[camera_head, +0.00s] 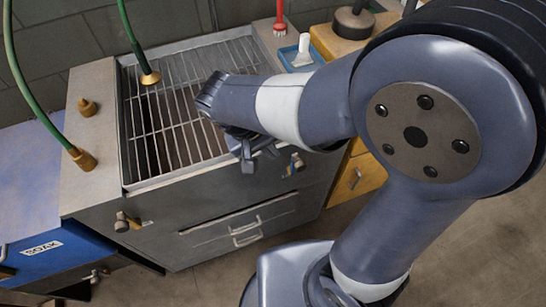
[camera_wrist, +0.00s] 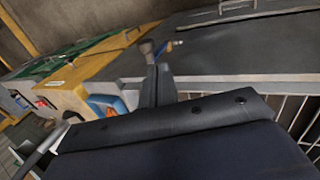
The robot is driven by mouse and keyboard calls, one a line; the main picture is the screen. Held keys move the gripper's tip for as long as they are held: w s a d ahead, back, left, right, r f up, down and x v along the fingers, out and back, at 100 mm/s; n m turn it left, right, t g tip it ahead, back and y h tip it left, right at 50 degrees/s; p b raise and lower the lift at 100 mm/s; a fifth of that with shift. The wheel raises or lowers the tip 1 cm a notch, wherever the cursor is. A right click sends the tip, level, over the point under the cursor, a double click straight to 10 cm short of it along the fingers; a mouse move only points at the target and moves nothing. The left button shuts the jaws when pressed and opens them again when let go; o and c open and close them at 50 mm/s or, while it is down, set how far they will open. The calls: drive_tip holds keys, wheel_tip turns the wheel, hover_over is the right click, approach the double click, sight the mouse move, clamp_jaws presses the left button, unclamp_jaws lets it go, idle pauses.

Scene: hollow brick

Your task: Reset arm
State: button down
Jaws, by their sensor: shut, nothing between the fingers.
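My arm comes in from the right in the head view and is folded at its big grey joint. My gripper (camera_head: 246,158) hangs at the front edge of the metal grill unit (camera_head: 85,190), just above its front panel. In the wrist view my gripper (camera_wrist: 156,80) shows as dark fingers close together with nothing between them. The wire rack (camera_head: 175,110) on top of the unit lies behind and below my wrist. My forearm hides part of the rack's right side.
Green hoses with brass ends (camera_head: 150,77) hang over the unit. A blue tray (camera_head: 300,55) with a white item, a red brush (camera_head: 280,25) and a dark pot (camera_head: 353,20) stand at the back right. A blue box (camera_head: 45,250) is at the left. Floor at the lower right is bare.

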drive_tip(key=shift+a+r, duration=0.1)
drive_tip(key=shift+r, duration=0.65)
